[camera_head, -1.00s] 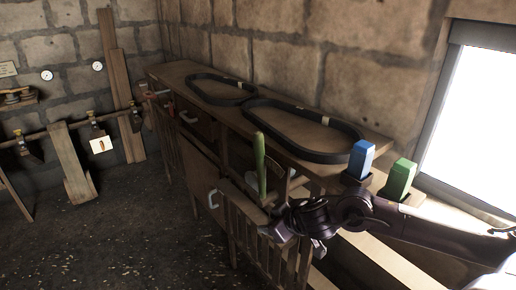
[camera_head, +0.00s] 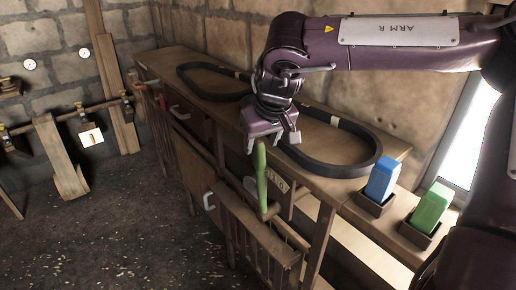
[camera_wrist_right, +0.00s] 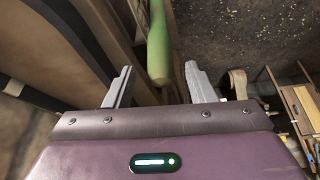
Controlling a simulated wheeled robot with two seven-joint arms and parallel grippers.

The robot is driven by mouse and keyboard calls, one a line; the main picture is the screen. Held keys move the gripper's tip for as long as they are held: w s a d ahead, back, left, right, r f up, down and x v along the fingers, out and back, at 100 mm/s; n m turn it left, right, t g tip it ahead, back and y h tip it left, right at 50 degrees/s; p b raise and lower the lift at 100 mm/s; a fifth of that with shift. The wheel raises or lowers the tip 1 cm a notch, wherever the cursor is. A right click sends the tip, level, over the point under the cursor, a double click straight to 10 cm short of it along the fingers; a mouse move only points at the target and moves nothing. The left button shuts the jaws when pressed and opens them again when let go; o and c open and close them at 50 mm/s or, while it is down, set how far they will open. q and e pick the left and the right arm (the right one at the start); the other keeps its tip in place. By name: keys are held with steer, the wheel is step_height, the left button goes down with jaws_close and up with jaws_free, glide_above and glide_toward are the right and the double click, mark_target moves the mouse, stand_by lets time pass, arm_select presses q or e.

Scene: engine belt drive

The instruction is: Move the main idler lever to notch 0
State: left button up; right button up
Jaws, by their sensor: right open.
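A lever with a green handle (camera_head: 260,172) stands nearly upright at the front of the wooden bench (camera_head: 325,186); I take it to be the main idler lever. A small plate with unreadable lettering (camera_head: 277,180) is beside it. My right gripper (camera_head: 272,141) is open, pointing down just above the handle's top. In the right wrist view the green handle (camera_wrist_right: 159,45) shows between the two open fingers (camera_wrist_right: 160,75), with no clear contact. The notches cannot be made out. My left gripper is not in view.
Two black belts (camera_head: 350,170) lie on the bench top. A blue block (camera_head: 382,178) and a green block (camera_head: 432,207) stand in dark holders at the right. A red-handled part (camera_head: 162,102) is at the bench's far end.

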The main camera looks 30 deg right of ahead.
mark_target(258, 155)
steer(key=p+x, duration=0.1)
steer(key=x, duration=0.3)
steer(key=shift+s+a+f, duration=0.1)
steer(key=shift+s+f, duration=0.05)
steer(key=shift+w+d+f, duration=0.2)
steer(key=shift+w+f, duration=0.25)
steer(key=shift+f, duration=0.25)
steer(key=shift+a, duration=0.1)
steer(key=shift+s, duration=0.1)
steer(key=c, duration=1.1)
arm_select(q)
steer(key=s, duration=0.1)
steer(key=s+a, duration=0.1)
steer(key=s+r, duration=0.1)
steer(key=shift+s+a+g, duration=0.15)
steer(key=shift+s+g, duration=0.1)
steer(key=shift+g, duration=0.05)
